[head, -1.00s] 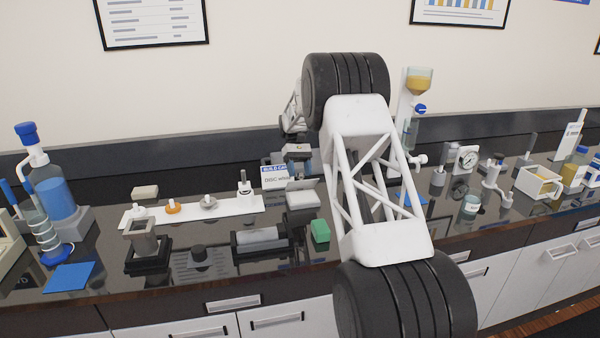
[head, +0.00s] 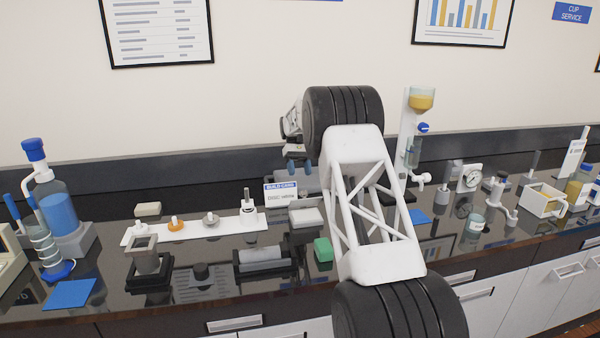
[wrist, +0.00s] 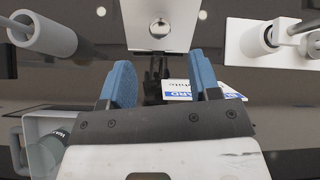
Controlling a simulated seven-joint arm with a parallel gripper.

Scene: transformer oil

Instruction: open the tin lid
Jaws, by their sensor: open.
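No tin or lid can be made out with certainty. A low pale grey box (head: 305,217) stands on the bench below the build card (head: 282,193), partly beside my arm; it may be the tin. My gripper (head: 300,168) is at the back of the bench, behind the card and box, mostly hidden by my arm. In the wrist view its two blue fingers (wrist: 162,78) are wide apart, with nothing held. The build card (wrist: 180,91) shows just beyond the fingers, and a dark object (wrist: 155,82) appears between them, too unclear to name.
A white strip (head: 200,228) with several small parts lies left of the box. A green block (head: 323,249) and a dark tray with a grey cylinder (head: 263,256) are in front. A glass column (head: 415,150) stands right of my arm. The front left bench has bare patches.

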